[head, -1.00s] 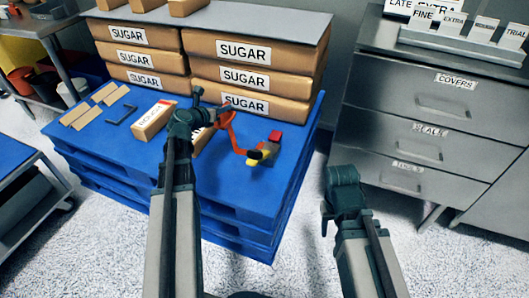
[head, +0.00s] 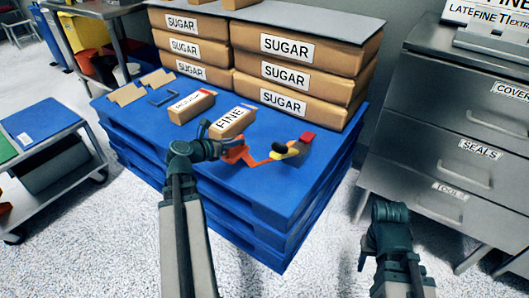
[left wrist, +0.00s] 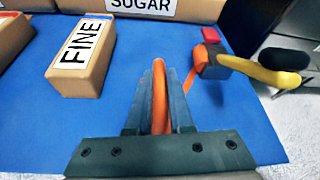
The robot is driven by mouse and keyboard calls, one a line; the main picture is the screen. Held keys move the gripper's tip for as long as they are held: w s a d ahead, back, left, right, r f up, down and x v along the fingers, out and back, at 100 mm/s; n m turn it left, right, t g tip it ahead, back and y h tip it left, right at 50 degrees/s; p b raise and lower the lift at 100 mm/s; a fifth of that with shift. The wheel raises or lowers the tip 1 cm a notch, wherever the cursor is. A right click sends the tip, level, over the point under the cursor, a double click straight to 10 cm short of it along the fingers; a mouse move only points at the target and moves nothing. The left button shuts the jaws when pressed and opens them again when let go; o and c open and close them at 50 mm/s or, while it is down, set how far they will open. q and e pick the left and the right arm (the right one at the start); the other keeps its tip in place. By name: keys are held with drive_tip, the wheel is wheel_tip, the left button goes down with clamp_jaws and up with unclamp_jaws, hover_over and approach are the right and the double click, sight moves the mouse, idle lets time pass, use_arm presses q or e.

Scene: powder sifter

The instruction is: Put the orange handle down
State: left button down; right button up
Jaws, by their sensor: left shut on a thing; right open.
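The orange handle (head: 235,153) is in my left gripper (head: 213,141), low over the front part of the blue pallet (head: 215,185). In the left wrist view the orange handle (left wrist: 159,95) stands between the two shut fingers (left wrist: 160,110). An orange strip runs from beside the fingers to a tool with a grey body (left wrist: 213,65), a red block (left wrist: 211,35) and a yellow-and-black grip (left wrist: 262,72). I cannot tell whether the handle touches the pallet. My right gripper (head: 375,245) is open and empty, low in front of the drawers.
A carton marked FINE (head: 232,121) and another carton (head: 191,106) lie behind my left gripper. Sugar sacks (head: 285,75) are stacked at the back. A drawer cabinet (head: 470,120) stands right, a cart (head: 45,130) left. The pallet's front right is clear.

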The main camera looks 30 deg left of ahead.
use_arm(q)
drive_tip(key=shift+s+a+f, duration=0.1)
drive_tip(key=shift+s+f, duration=0.05)
drive_tip(key=shift+s, duration=0.2)
drive_tip(key=w, duration=0.5)
drive_tip(key=w+d+f+b, duration=0.1)
drive_tip(key=w, duration=0.4)
drive_tip(key=w+d, duration=0.1)
drive_tip(key=w, duration=0.5)
drive_tip(key=shift+d+f, duration=0.2)
drive_tip(key=shift+f+b, duration=1.8)
drive_tip(key=shift+b, duration=0.15)
drive_tip(key=shift+f, duration=0.2)
drive_tip(key=c, duration=0.8)
unclamp_jaws()
drive_tip(key=shift+r, duration=0.1)
drive_tip(key=shift+r, duration=0.1)
